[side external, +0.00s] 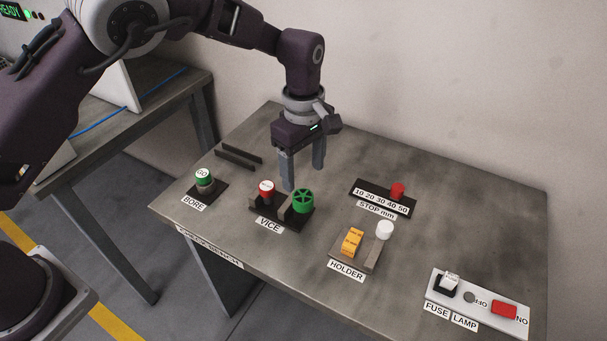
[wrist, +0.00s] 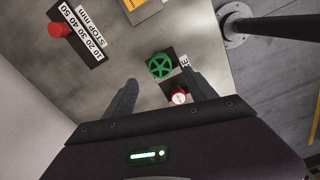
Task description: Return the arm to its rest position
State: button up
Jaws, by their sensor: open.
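My gripper (side external: 303,180) is over the grey bench, above and behind the vice. Its two fingers are apart with nothing between them. In the wrist view the open fingers of my gripper (wrist: 160,92) frame the vice's green handwheel (wrist: 160,66). In the side view the vice (side external: 268,213) has the green wheel at its right and a red-and-white round part at its left. That red-topped part also shows in the wrist view (wrist: 179,96). My arm reaches in from the upper left, bent down at the wrist.
The bench (side external: 250,275) also bears a green-topped BORE post (side external: 204,178), a STOP scale with a red knob (side external: 397,191), a HOLDER with an orange block (side external: 352,242) and white cylinder (side external: 385,230), and a FUSE/LAMP panel (side external: 470,315). Dark rails (side external: 238,160) lie left of my gripper.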

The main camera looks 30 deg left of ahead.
jog(key=s+a+r+m+t+h, duration=0.1)
jog(key=s+a+r+m, duration=0.2)
jog(key=s+a+r, duration=0.5)
jog(key=s+a+r+m+t+h, duration=0.15)
jog(key=s+r+m, duration=0.3)
jog(key=r, duration=0.75)
jog(key=s+a+m+t+y, duration=0.1)
jog(key=s+a+m, duration=0.2)
jog(key=s, duration=0.6)
jog(key=s+a+m+t+y, duration=0.1)
jog(key=s+a+m+t, duration=0.1)
jog(key=s, duration=0.7)
jog(key=shift+a+f+m, duration=0.4)
jog(key=shift+a+m, duration=0.5)
jog(key=shift+m, duration=0.35)
